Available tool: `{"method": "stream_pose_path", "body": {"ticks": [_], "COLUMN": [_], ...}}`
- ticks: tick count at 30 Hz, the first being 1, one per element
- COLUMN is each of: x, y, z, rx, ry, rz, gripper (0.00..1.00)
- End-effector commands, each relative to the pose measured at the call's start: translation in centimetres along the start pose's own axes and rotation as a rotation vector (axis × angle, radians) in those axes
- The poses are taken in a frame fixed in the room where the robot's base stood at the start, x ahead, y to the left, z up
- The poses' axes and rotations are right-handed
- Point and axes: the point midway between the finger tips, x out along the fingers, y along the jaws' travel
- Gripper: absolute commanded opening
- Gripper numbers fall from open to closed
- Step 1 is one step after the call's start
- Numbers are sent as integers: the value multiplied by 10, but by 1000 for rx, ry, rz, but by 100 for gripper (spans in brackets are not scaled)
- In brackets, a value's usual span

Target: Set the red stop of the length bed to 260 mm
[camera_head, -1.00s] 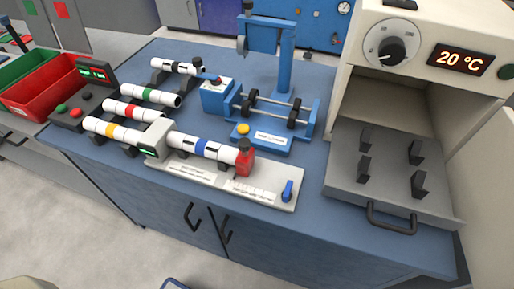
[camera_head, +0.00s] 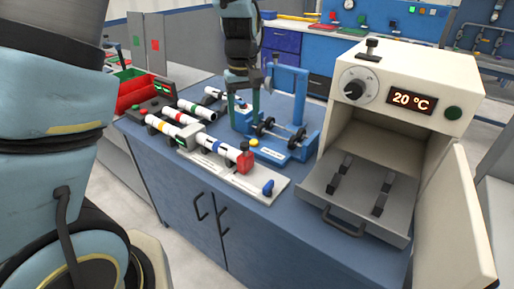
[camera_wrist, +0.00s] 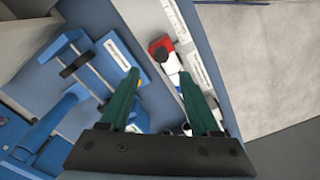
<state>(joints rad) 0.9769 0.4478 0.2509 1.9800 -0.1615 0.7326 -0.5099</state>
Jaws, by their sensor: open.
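The length bed (camera_head: 215,171) is a pale plate along the front of the blue bench, with a grey end block on its left. Its red stop (camera_head: 245,161) stands at the right end of a white pipe with a blue band (camera_head: 219,148) lying on the bed. A blue lever (camera_head: 268,187) is at the bed's right end. My gripper (camera_head: 243,106) is open and empty, pointing down above the bench behind the bed. In the wrist view the red stop (camera_wrist: 160,45) appears beyond my green fingertips (camera_wrist: 159,74), apart from them. The scale reading is too small to tell.
A blue fixture with rollers (camera_head: 285,135) stands behind the bed, close to my gripper. An oven with its tray out (camera_head: 355,195) stands at the right. Several banded pipes (camera_head: 165,128) lie at the left, near a red bin (camera_head: 130,92).

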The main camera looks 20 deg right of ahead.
Motion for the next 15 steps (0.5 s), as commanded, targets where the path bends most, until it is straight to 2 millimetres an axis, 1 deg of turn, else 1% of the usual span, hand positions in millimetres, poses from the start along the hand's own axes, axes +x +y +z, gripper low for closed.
{"method": "stream_pose_path", "body": {"ticks": [9, 15], "x": [57, 84], "y": [-2, -2], "z": [1, 0], "rx": [1, 1], "ry": [-4, -1], "rz": [-5, -3], "gripper": [63, 63]}}
